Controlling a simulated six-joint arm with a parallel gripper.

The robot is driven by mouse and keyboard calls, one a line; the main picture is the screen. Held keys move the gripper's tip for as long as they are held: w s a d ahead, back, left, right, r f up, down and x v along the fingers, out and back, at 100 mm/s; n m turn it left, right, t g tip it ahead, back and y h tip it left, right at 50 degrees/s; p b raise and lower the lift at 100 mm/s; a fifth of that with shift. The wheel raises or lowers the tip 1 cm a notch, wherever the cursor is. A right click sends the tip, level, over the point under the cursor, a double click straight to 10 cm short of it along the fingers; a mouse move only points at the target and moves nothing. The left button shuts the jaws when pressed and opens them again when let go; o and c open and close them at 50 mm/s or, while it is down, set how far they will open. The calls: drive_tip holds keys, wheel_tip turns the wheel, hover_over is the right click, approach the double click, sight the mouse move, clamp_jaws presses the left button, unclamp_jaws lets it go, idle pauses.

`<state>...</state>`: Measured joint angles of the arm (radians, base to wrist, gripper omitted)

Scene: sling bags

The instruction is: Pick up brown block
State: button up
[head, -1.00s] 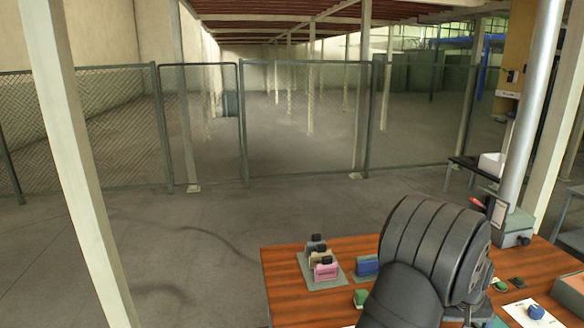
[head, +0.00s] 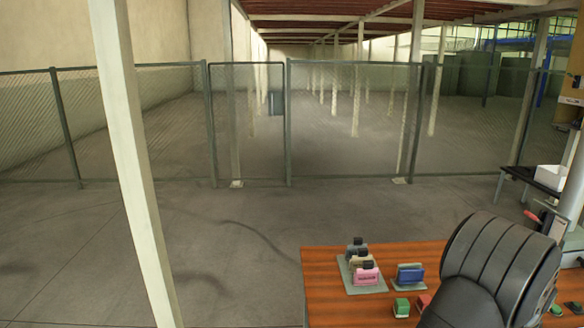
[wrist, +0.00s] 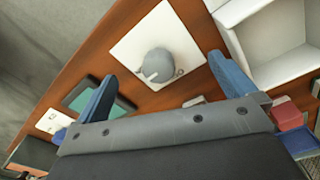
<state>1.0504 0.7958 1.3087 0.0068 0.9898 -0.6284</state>
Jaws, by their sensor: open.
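My gripper (wrist: 160,68) shows in the wrist view with its two blue fingers spread wide and nothing between them. Below the gap lies a white plate (wrist: 135,45) with a grey rounded knob (wrist: 158,65) on it. No block that is plainly brown shows in either view. In the head view a tan piece (head: 361,257) stands in a grey holder (head: 372,287), between a dark piece (head: 357,246) and a pink one (head: 366,273). I cannot tell whether it is the brown block. My arm covers the table's right part in the head view.
A white open box (wrist: 270,40) and a red object (wrist: 287,115) lie right in the wrist view. The table's left front is clear.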

idle(0.4)
drive_tip(key=c, duration=0.9)
drive_tip(key=w+r+m, duration=0.5)
drive_tip(key=r+m, duration=0.2)
drive_tip(key=r, duration=0.1)
drive_tip(key=w+r+m, duration=0.6)
drive_tip(key=r, duration=0.2)
drive_tip(key=shift+m, duration=0.3)
wheel_tip(320, 180, down, 17)
drive_tip(key=shift+s+a+r, duration=0.1)
drive_tip(key=shift+s+a, duration=0.05)
